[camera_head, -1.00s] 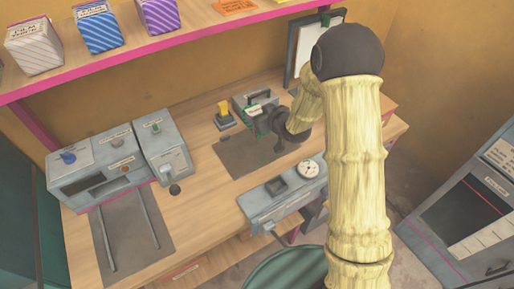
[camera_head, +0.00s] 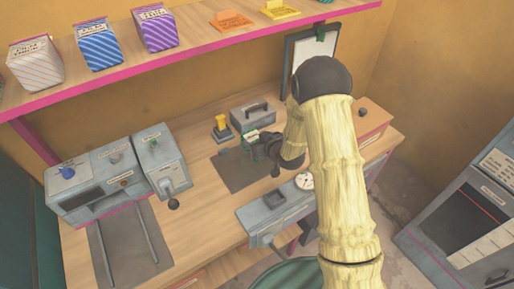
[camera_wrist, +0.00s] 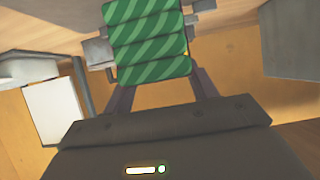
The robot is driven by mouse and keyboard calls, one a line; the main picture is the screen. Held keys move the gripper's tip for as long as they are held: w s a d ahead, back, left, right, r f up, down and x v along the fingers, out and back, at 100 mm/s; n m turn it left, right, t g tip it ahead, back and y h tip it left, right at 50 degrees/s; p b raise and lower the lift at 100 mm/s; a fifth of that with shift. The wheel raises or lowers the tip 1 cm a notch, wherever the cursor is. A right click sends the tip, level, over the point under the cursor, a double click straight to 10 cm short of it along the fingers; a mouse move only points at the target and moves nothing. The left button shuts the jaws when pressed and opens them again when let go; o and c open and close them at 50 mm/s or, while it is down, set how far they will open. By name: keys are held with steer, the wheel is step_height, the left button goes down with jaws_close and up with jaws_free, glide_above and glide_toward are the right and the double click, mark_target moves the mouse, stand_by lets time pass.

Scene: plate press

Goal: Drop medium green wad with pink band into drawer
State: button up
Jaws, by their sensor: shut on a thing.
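A green wad with diagonal light stripes (camera_wrist: 148,42) fills the top middle of the wrist view, between the fingers of my gripper (camera_wrist: 150,28). No pink band shows on the side facing the wrist camera. In the head view the gripper (camera_head: 258,144) is above the workbench, near the dark mat, with a small bit of green at its tip. The gripper is shut on the wad. No open drawer shows clearly; my arm hides part of the bench's right side.
A grey box with a handle (camera_head: 255,115) and a yellow-topped item (camera_head: 222,127) stand behind the dark mat (camera_head: 232,173). A grey device with a gauge (camera_head: 280,208) is at the bench front. A wooden box (camera_head: 374,122) stands right of my arm. Grey machines (camera_head: 105,180) stand left.

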steer(key=shift+f+p, duration=0.4)
steer(key=shift+f, duration=1.65)
steer(key=shift+a, duration=0.1)
steer(key=shift+f, duration=0.15)
steer(key=o, duration=1)
